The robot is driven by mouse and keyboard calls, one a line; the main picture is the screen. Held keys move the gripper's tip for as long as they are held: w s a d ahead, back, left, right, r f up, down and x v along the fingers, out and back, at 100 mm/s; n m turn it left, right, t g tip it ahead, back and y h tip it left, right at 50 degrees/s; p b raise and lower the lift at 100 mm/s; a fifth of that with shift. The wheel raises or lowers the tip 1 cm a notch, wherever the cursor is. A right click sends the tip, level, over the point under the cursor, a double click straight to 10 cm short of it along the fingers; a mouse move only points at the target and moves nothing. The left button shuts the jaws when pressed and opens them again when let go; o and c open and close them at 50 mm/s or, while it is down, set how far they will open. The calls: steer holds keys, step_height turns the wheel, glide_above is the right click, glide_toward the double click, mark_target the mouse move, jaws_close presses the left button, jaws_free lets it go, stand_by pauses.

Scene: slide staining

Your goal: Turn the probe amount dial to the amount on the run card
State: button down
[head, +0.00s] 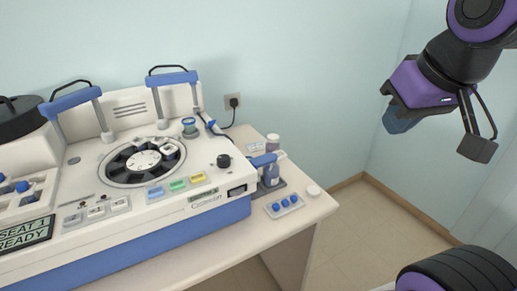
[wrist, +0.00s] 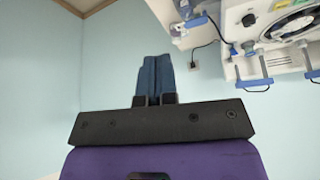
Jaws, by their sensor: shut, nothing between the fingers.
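A black round knob (head: 223,160), which looks like the dial, sits on the right part of the white staining machine's top. It also shows in the wrist view (wrist: 249,20), where the machine appears upside down. A small dark window (head: 237,190) is in the front face below it; its reading is too small to tell. A small printed card (head: 255,147) lies on the table behind the machine's right end; its text cannot be read. My gripper (head: 397,123) is raised in the air to the right, well apart from the knob. Its blue fingers (wrist: 155,80) are together and empty.
The white machine (head: 110,205) has a round carousel, colored buttons, blue-handled frames and a "SEAT 1 READY" screen (head: 25,234). Bottles and a tray of blue caps (head: 284,206) stand at the table's right end. The air between my gripper and the machine is clear.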

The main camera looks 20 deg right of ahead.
steer(key=c, duration=1.4)
jaws_free()
steer(key=shift+w+a, duration=0.1)
steer(key=o, duration=0.7)
steer(key=shift+w+a+r+n, duration=0.25)
steer(key=shift+w+n, duration=0.1)
steer(key=shift+w, duration=0.25)
steer(key=shift+w+a+r+n, duration=0.2)
steer(key=shift+w+n, duration=0.15)
steer(key=shift+w, duration=0.2)
steer(key=n+g, duration=0.5)
steer(key=n, duration=1.1)
glide_above(224, 157)
step_height(224, 157, down, 10)
step_height(224, 157, down, 11)
steer(key=shift+s+r, duration=0.1)
steer(key=shift+r, duration=0.05)
